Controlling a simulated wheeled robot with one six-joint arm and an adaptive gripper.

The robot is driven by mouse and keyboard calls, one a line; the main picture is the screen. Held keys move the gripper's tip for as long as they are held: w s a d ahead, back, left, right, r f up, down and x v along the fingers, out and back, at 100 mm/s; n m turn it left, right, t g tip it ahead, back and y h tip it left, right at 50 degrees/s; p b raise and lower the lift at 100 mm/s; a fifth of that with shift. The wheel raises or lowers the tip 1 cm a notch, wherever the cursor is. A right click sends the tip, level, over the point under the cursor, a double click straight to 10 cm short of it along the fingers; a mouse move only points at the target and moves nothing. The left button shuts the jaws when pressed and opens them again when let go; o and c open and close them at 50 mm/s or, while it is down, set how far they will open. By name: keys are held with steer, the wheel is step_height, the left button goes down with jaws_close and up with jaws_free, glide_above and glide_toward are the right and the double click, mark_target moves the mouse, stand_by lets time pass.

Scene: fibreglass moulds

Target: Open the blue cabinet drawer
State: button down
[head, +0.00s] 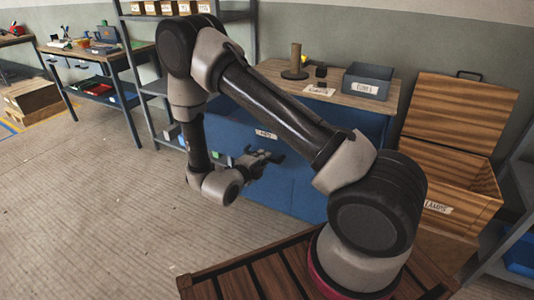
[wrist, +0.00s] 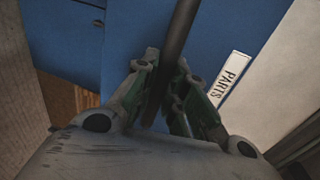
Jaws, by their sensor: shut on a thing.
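The blue cabinet (head: 292,187) stands under a wooden top behind my arm in the head view. Its drawer front carries a white label (head: 265,133), which reads "PARTS" in the wrist view (wrist: 230,78). My gripper (head: 270,157) is at the cabinet front, just below this label. In the wrist view my gripper (wrist: 165,80) is shut on a long dark bar handle (wrist: 180,35) that runs between its fingers, in front of the blue drawer panel (wrist: 135,35). My arm hides part of the cabinet, and I cannot tell how far the drawer stands out.
On the cabinet top are a grey bin (head: 367,82) and a brown post on a base (head: 295,62). An open wooden crate (head: 455,180) labelled "LAMPS" stands to the right. A grey shelf rack (head: 150,85) stands behind at left. The floor (head: 100,210) at left is clear.

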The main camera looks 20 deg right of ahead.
steer(key=shift+s+a, duration=0.15)
steer(key=shift+a, duration=0.1)
steer(key=c, duration=1.5)
jaws_free()
steer(key=shift+o, duration=0.2)
steer(key=v, duration=1.2)
steer(key=shift+f, duration=0.1)
